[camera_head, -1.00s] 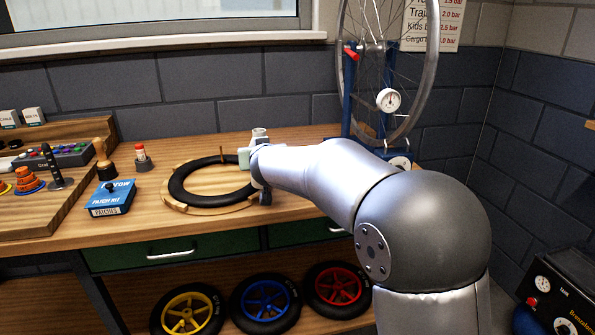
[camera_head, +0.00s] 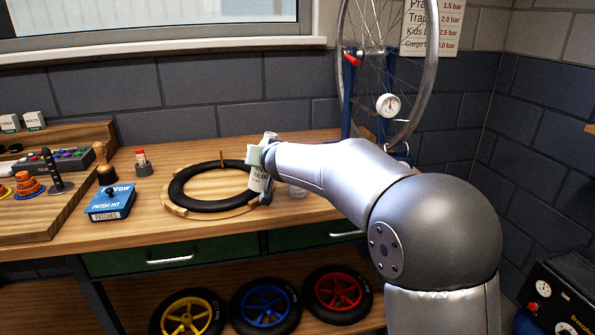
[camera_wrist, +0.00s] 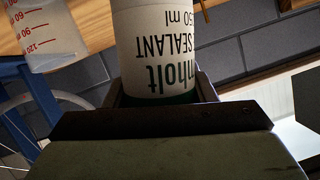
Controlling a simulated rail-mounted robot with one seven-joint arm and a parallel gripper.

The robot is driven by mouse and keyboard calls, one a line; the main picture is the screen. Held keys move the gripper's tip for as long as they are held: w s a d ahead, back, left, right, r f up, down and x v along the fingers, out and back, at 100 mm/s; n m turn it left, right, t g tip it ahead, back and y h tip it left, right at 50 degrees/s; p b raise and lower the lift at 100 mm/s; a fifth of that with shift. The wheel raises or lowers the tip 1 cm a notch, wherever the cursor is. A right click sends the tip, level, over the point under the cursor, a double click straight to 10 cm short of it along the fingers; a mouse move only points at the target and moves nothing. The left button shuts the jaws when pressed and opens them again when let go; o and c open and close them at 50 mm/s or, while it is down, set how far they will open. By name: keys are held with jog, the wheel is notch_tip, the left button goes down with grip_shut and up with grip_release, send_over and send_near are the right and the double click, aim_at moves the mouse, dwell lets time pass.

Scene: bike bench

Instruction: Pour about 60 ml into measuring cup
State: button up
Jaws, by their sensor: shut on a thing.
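A white sealant bottle (camera_head: 259,181) with a dark-lettered label is held in my gripper (camera_head: 257,158) above the right side of the bench's round wooden stand. It leans slightly in the head view. In the wrist view the jaws (camera_wrist: 160,98) are closed around the bottle (camera_wrist: 158,45), whose lettering appears upside down. The clear measuring cup (camera_wrist: 48,38), with red marks including 60, 90 and 120, is beside the bottle at the upper left, apart from it. In the head view the cup (camera_head: 297,191) is partly hidden behind my arm. No liquid flow is visible.
A black tyre (camera_head: 180,196) lies on the round wooden stand (camera_head: 172,210). A blue patch kit (camera_head: 111,203) sits to its left. A blue truing stand with a wheel (camera_head: 391,128) and dial stands behind my arm. The bench front between patch kit and stand is clear.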

jog(key=shift+w+d+m+g+y+p, duration=0.3)
jog(key=shift+d+m+y+p, duration=0.2)
jog(key=shift+m+p, duration=0.25)
jog(key=shift+w+d+f+m+g+y+p, duration=0.15)
jog(key=shift+d+m+g+y+p, duration=0.2)
jog(key=shift+m+p, duration=0.45)
jog(key=m+p, duration=0.1)
jog(key=p, duration=0.1)
jog(key=f+m+y+p, duration=0.1)
jog(key=p, duration=0.1)
jog(key=shift+a+g+y, duration=0.25)
jog(key=shift+a+g, duration=0.1)
jog(key=p, duration=0.2)
jog(key=m+y+p, duration=0.1)
jog(key=p, duration=0.2)
jog(key=f+m+p, duration=0.1)
jog(key=p, duration=0.2)
jog(key=shift+s+a+f+g, duration=0.1)
jog(key=shift+s+a+g, duration=0.15)
jog(key=shift+s+g, duration=0.05)
jog(key=shift+p, duration=0.45)
jog(key=shift+w+d+r+m+y, duration=0.15)
jog(key=shift+d+r+m+y, duration=0.2)
jog(key=shift+m+y, duration=0.35)
jog(key=shift+f+m+y+b, duration=0.25)
jog(key=shift+m+y+b, duration=0.05)
jog(key=shift+m+b, duration=0.4)
jog(key=shift+r, duration=0.15)
